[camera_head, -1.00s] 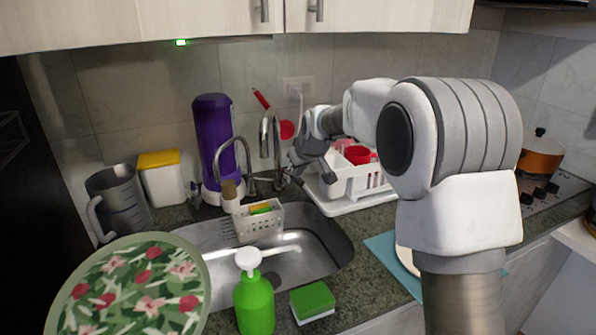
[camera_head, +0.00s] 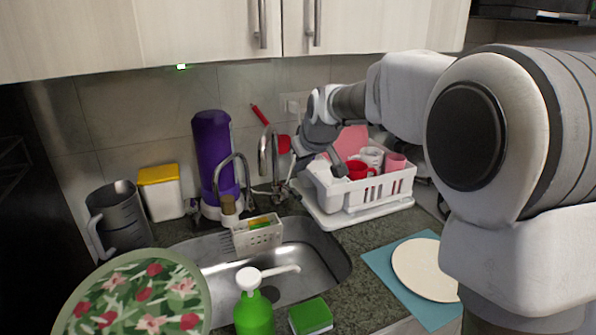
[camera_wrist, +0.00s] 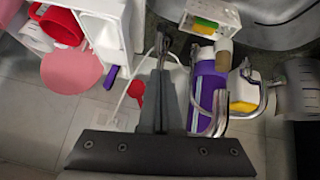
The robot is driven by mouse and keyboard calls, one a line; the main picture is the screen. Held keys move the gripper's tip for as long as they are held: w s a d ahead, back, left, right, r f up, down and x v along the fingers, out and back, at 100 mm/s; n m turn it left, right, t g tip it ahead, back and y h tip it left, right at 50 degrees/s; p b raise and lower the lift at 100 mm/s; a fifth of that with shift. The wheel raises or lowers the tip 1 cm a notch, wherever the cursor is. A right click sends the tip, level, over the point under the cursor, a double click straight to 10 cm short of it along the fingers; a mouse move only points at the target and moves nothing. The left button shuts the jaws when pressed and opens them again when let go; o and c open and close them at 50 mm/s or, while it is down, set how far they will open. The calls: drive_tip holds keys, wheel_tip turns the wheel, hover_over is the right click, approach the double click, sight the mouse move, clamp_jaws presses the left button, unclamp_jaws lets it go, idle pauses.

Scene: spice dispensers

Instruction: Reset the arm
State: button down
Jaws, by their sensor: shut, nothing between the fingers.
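My gripper (camera_head: 287,184) is shut and empty in the head view. It points down at the back of the sink, close to the faucets and the left end of the white dish rack (camera_head: 372,196). In the wrist view my gripper (camera_wrist: 161,46) shows with its fingers together, between the dish rack (camera_wrist: 103,30) and the purple dispenser (camera_wrist: 208,88). The dispenser also stands upright behind the sink in the head view (camera_head: 213,150). I cannot tell whether the fingers touch anything.
A metal faucet (camera_head: 217,172) rises near my gripper. The sink (camera_head: 318,262) holds a sponge caddy (camera_head: 258,238). A green soap bottle (camera_head: 253,315) and sponge (camera_head: 311,316) stand in front. A white plate (camera_head: 425,270) lies on a blue mat (camera_head: 378,262). Cabinets (camera_head: 210,30) hang above.

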drive_tip(key=s+d+r+m+p, duration=0.15)
drive_tip(key=s+d+r, duration=0.3)
drive_tip(key=s, duration=0.45)
drive_tip(key=s+d+m+g+h+p, duration=0.1)
drive_tip(key=s+d, duration=0.3)
drive_tip(key=s, duration=0.9)
drive_tip(key=s+d+m+g+h+p, duration=0.1)
drive_tip(key=s+d+m+p, duration=0.2)
drive_tip(key=s, duration=1.1)
drive_tip(key=shift+s+d+f, duration=0.3)
drive_tip(key=shift+d+f, duration=0.05)
drive_tip(key=shift+d, duration=0.35)
drive_tip(key=shift+m, duration=0.25)
